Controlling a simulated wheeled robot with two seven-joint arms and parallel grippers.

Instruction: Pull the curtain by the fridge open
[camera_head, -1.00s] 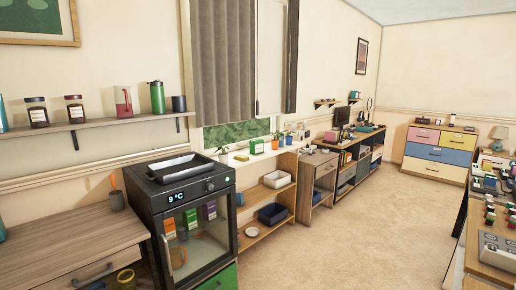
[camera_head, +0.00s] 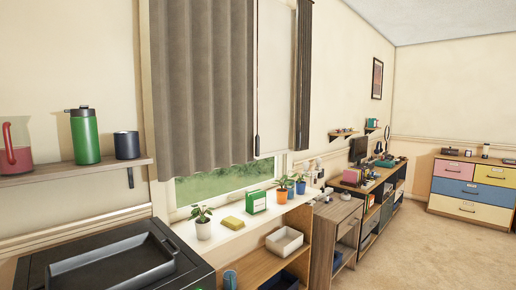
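A grey-brown pleated curtain (camera_head: 203,85) hangs over the left part of the window, above the sill. A narrow darker curtain (camera_head: 304,75) hangs at the window's right side. Between them is a pale blind (camera_head: 271,70) with a dark hanging cord or wand (camera_head: 257,143). Green shows through the window glass (camera_head: 215,182) below the curtain. Neither of my grippers is in view.
A wooden shelf unit (camera_head: 262,267) is below. Open floor (camera_head: 400,255) lies to the right.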

